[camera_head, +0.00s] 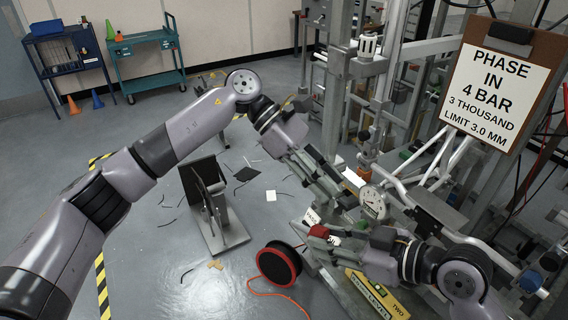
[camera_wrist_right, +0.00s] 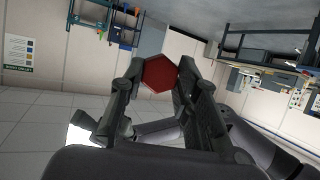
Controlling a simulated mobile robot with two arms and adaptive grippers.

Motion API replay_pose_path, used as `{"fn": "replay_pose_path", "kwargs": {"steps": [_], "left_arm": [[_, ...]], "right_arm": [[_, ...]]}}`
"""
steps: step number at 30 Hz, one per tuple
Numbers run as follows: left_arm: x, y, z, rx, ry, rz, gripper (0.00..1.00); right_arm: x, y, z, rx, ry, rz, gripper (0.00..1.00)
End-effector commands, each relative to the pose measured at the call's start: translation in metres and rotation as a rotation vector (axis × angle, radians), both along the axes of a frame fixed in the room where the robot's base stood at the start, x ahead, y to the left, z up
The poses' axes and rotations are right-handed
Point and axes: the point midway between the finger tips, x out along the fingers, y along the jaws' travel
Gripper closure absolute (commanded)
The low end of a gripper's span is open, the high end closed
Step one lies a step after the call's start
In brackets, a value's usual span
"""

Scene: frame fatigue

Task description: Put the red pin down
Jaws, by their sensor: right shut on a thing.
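The red pin shows as a red hexagonal head (camera_wrist_right: 156,76) between the fingers of my right gripper (camera_wrist_right: 158,84) in the right wrist view. In the head view the red end of the pin (camera_head: 318,231) sits at the tip of my right gripper (camera_head: 328,236), which is shut on it. The rest of the pin is hidden. My left gripper (camera_head: 326,186) is higher, close to the metal rig, above and near the right gripper. Its fingers blend with the grey parts there, so its opening is unclear.
A dial gauge (camera_head: 373,203) stands right beside both grippers. The metal rig (camera_head: 345,90) and a clipboard sign (camera_head: 497,88) fill the right. A red-rimmed reel (camera_head: 279,265) with an orange cord and a black panel stand (camera_head: 213,205) are on the floor. Open floor lies left of them.

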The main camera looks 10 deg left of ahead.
Motion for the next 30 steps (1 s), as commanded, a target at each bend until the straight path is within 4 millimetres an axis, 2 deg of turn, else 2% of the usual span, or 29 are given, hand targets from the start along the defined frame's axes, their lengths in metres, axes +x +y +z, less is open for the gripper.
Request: {"fn": "replay_pose_path", "kwargs": {"steps": [3, 6, 12, 17, 30], "left_arm": [[-0.008, 0.031, 0.014, 0.186, -0.177, -0.130, 0.66], [-0.011, 0.053, 0.022, 0.308, -0.272, -0.206, 0.66], [-0.013, 0.076, 0.029, 0.431, -0.350, -0.272, 0.66], [-0.016, 0.074, 0.017, 0.442, -0.354, -0.282, 0.66], [-0.029, 0.045, -0.056, 0.439, -0.354, -0.279, 0.66]], "right_arm": [[0.000, 0.000, 0.000, 0.000, 0.000, 0.000, 1.00], [0.000, 0.000, 0.000, 0.000, 0.000, 0.000, 1.00], [0.000, 0.000, 0.000, 0.000, 0.000, 0.000, 1.00], [0.000, 0.000, 0.000, 0.000, 0.000, 0.000, 1.00], [0.000, 0.000, 0.000, 0.000, 0.000, 0.000, 1.00]]}}
